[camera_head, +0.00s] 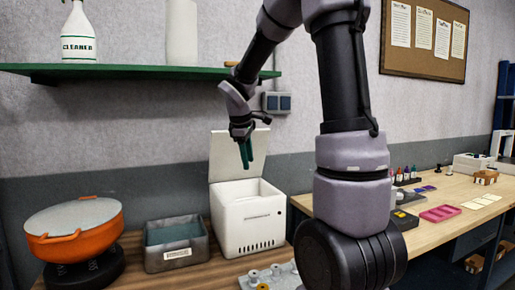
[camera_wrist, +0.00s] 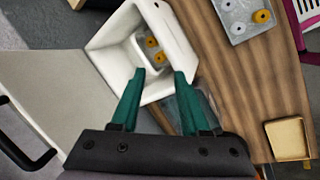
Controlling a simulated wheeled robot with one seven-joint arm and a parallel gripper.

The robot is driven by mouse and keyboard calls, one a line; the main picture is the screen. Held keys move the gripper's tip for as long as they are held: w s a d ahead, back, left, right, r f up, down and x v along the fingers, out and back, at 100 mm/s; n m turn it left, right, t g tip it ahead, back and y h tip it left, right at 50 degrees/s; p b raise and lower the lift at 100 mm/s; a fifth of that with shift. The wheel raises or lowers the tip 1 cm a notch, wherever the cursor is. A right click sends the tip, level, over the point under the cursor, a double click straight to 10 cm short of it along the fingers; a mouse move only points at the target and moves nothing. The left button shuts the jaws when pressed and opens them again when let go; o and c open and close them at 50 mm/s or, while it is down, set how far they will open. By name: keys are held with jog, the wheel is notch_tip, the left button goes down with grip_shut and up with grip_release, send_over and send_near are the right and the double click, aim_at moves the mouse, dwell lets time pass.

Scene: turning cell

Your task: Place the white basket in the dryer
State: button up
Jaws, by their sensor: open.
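The white dryer (camera_head: 248,218) stands on the wooden bench with its lid (camera_head: 240,155) raised. In the wrist view, I look down into the open dryer (camera_wrist: 172,28); its lid (camera_wrist: 45,95) extends to the left. A small white basket (camera_wrist: 140,47) with orange-yellow parts in it appears inside the dryer. My gripper (camera_head: 246,155) has green fingers and hangs above the dryer opening. The wrist view also shows the gripper (camera_wrist: 157,76) with its fingers apart and nothing held between them. The basket's lower edge is hard to make out.
A grey labelled bin (camera_head: 175,257) and an orange pot (camera_head: 85,246) stand left of the dryer. A grey tray with round parts (camera_wrist: 232,28) lies in front of it. A green shelf (camera_head: 130,72) with bottles is above. A second bench (camera_head: 425,238) with small items is at right.

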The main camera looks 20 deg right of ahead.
jog(key=s+a+r+m+t+y, duration=0.1)
jog(key=s+a+r+m, duration=0.1)
jog(key=s, duration=0.5)
jog(key=s+a+r+m+t+y, duration=0.1)
jog(key=s+r+m+y, duration=0.1)
jog(key=s+m, duration=0.5)
jog(key=s+a+r+m+t+y, duration=0.1)
jog(key=s+r+m, duration=0.3)
jog(key=s, duration=0.4)
jog(key=shift+a+r+m+t+y, duration=0.4)
jog(key=shift+a+m+t, duration=0.2)
jog(key=shift+a, duration=0.2)
